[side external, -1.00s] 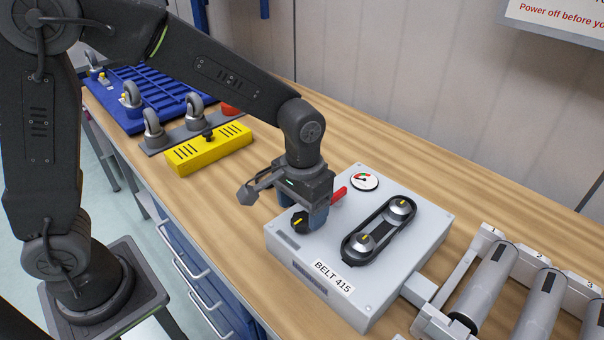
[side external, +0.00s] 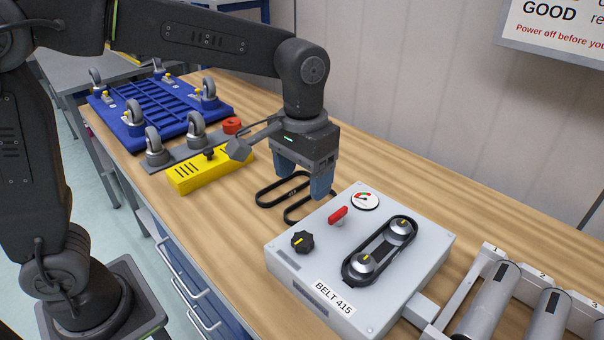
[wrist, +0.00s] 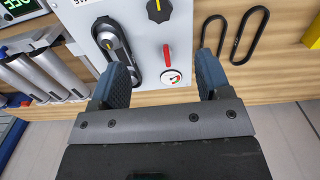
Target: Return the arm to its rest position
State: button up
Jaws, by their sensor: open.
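My gripper (side external: 306,182) is raised above the workbench in the side external view, at the back left of the grey belt unit (side external: 318,270). Its blue fingers are apart with nothing between them. In the wrist view my gripper (wrist: 160,85) also shows open, with the belt unit (wrist: 182,35) beyond it. The unit carries a black knob (side external: 302,242) with a yellow mark, a red lever (side external: 338,215), a dial gauge (side external: 365,200) and a black belt (side external: 356,274) around two pulleys.
Two loose black belts (side external: 262,198) lie on the wooden bench left of the unit. A yellow block (side external: 190,180), grey casters and a blue tote base (side external: 133,143) lie further left. Numbered rollers (side external: 490,296) stand at the right. A sign (side external: 558,28) hangs on the back wall.

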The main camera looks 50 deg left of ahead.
jog(key=s+a+r+t, duration=0.1)
jog(key=s+a+t, duration=0.4)
jog(key=s+a, duration=0.6)
jog(key=s, duration=0.3)
jog(key=shift+s+t, duration=0.3)
jog(key=shift+s, duration=0.05)
